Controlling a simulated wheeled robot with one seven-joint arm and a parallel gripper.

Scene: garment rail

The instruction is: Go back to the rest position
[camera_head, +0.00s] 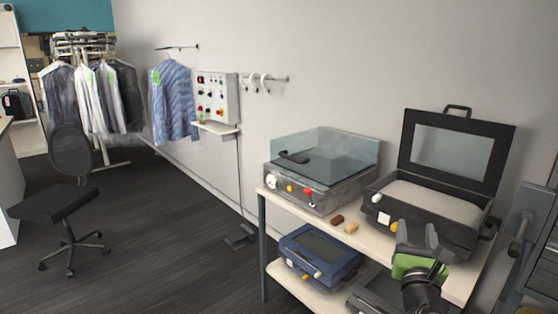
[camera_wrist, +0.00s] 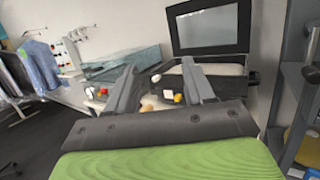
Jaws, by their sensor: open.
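My gripper (camera_head: 416,236) is at the lower right in the head view, over the front of the white table (camera_head: 367,254). In the wrist view its two grey fingers (camera_wrist: 160,90) stand apart with nothing held between them. Beyond the fingers is a black case (camera_head: 432,205) with its lid raised, also seen in the wrist view (camera_wrist: 243,70). A grey box with a clear cover (camera_head: 318,190) stands to its left on the table. Two small blocks, one dark red (camera_head: 337,220) and one tan (camera_head: 351,228), lie on the tabletop between them and the front edge.
A blue case (camera_head: 320,256) lies on the lower shelf. A grey metal frame (camera_head: 526,235) stands close on the right. A black chair (camera_head: 68,195), a garment rail (camera_head: 95,100) and a striped shirt (camera_head: 172,100) are at the left. The dark floor (camera_head: 165,240) between is mostly clear.

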